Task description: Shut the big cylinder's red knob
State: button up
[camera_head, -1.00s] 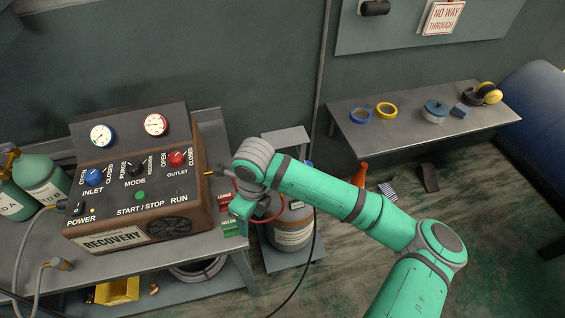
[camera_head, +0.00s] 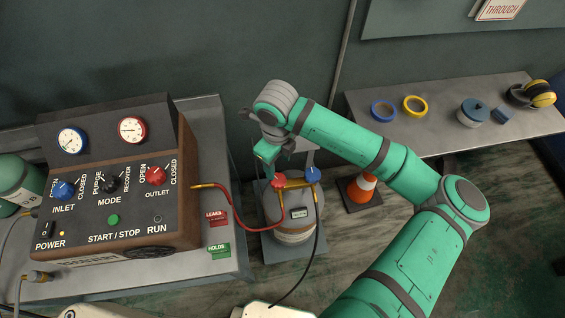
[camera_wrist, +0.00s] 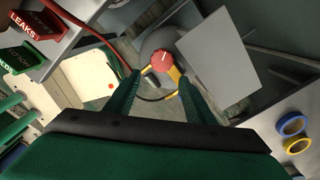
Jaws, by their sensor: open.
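The big grey cylinder (camera_head: 296,233) stands on a low platform right of the bench, with yellow-brown fittings on top. Its red knob (camera_head: 278,180) is at the top left and a blue knob (camera_head: 312,175) is at the top right. My gripper (camera_head: 267,160) is just above the red knob, apart from it as far as I can tell. In the wrist view the red knob (camera_wrist: 162,58) lies ahead, between and beyond the fingertips. My gripper (camera_wrist: 159,77) is open and empty there. A white mark shows on the knob's face. The blue knob is hidden in the wrist view.
A red hose (camera_head: 235,222) runs from the recovery machine (camera_head: 117,205) to the cylinder. A black hose (camera_head: 312,265) hangs from its front. Red and green tags (camera_head: 217,219) lie on the bench edge. An orange cone (camera_head: 361,190) stands right of the cylinder.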

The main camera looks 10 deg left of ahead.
aim_at(279, 181)
jog(key=f, duration=0.9)
jog(key=shift+w+d+f, duration=0.1)
jog(key=shift+w+d, duration=0.15)
jog(key=shift+f, duration=0.4)
jog(key=shift+s+a+f, duration=0.15)
jog(key=shift+a+f, duration=0.1)
jog(key=shift+f, duration=0.1)
jog(key=shift+d, duration=0.1)
jog(key=c, duration=0.8)
